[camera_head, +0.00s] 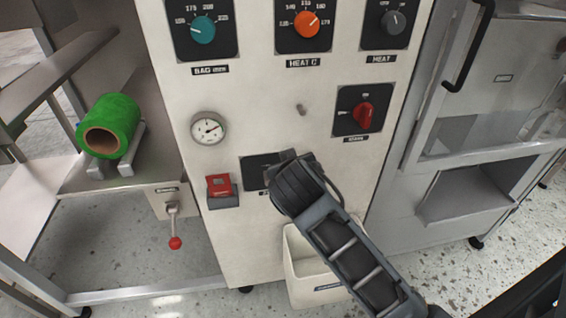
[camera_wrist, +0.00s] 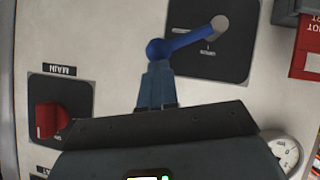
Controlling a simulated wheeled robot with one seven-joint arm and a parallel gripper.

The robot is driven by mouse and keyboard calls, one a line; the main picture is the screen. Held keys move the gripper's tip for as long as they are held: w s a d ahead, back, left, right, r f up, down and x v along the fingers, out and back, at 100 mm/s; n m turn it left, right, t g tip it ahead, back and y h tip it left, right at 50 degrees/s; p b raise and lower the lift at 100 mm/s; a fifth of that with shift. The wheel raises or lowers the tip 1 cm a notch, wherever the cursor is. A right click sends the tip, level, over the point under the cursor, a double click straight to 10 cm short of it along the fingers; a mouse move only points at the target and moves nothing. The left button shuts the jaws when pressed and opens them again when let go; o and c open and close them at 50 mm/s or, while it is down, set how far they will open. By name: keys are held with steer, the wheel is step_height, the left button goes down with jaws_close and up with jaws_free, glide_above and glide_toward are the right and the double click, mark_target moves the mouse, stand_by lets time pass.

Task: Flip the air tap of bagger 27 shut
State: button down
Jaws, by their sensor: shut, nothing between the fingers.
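The tap is a blue lever (camera_wrist: 190,43) with a round ball end, on a black plate (camera_wrist: 210,70) in the wrist view. Its pivot is at the upper right and its ball end points left and slightly down in that picture. My gripper (camera_wrist: 156,72) is shut and empty, its fingertips right at the ball end; I cannot tell whether they touch it. In the head view the black plate (camera_head: 256,160) shows low on the white panel (camera_head: 265,90). My gripper (camera_head: 287,160) and wrist cover part of the plate and hide the lever there.
Near the plate are a red rotary switch (camera_head: 362,115), a gauge (camera_head: 208,128) and a red box (camera_head: 220,187). A red-ended lever (camera_head: 174,235) hangs at left, below a green roll (camera_head: 110,122). A white bin (camera_head: 300,250) sits below the panel.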

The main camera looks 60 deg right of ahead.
steer(key=shift+s+d+f+m+t+y+b, duration=0.1)
steer(key=shift+s+d+f+m+t+y, duration=0.3)
steer(key=shift+f, duration=0.25)
steer(key=shift+s+d+f+m+t+y+b, duration=0.1)
steer(key=shift+s+d+f+m+t+y, duration=0.25)
steer(key=shift+f, duration=0.3)
steer(key=shift+s+d+f+m+t+y+b, duration=0.1)
steer(key=shift+s+d+f+m+t+y, duration=0.15)
steer(key=shift+s+f+m+t, duration=0.25)
steer(key=shift+f, duration=0.25)
